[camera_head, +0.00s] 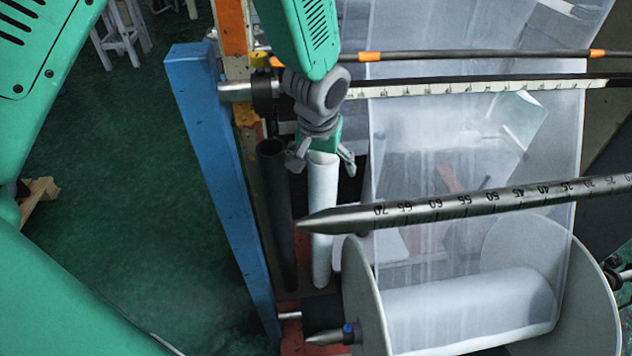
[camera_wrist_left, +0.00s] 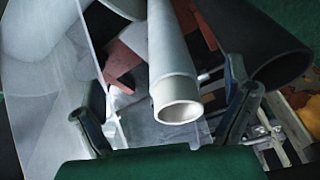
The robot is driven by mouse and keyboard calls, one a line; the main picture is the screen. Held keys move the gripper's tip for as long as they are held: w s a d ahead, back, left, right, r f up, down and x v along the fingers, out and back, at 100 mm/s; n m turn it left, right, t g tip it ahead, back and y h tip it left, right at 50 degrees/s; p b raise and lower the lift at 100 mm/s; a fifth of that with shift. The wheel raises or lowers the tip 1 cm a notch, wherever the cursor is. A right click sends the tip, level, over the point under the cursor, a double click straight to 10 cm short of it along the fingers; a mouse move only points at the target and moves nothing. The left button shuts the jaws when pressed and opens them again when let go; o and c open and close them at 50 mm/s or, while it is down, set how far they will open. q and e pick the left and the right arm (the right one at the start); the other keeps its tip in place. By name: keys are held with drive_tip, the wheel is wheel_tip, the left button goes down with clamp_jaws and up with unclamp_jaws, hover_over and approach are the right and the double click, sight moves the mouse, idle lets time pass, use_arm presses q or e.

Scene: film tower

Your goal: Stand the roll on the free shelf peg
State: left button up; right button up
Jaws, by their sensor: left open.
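A white tube, which looks like the roll (camera_head: 322,215), stands nearly upright beside a dark tube (camera_head: 275,205). My left gripper (camera_head: 321,163) is at the upper end of the white tube, with one finger on each side. In the left wrist view the open end of the white tube (camera_wrist_left: 176,80) lies between the spread fingers (camera_wrist_left: 165,95), with gaps on both sides. The dark tube (camera_wrist_left: 265,45) is just outside the right finger there. I cannot make out a free shelf peg. My right gripper is not in view.
A blue post (camera_head: 215,170) stands left of the tubes. A pointed, graduated metal bar (camera_head: 450,208) crosses close by on the right. A large flanged film reel (camera_head: 470,305) sits at the lower right, under a hanging clear film (camera_head: 430,140). Green floor is open at left.

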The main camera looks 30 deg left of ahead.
use_arm(q)
drive_tip(key=s+d+p, duration=0.1)
drive_tip(key=s+d, duration=0.1)
drive_tip(key=s, duration=0.3)
drive_tip(key=shift+s, duration=0.35)
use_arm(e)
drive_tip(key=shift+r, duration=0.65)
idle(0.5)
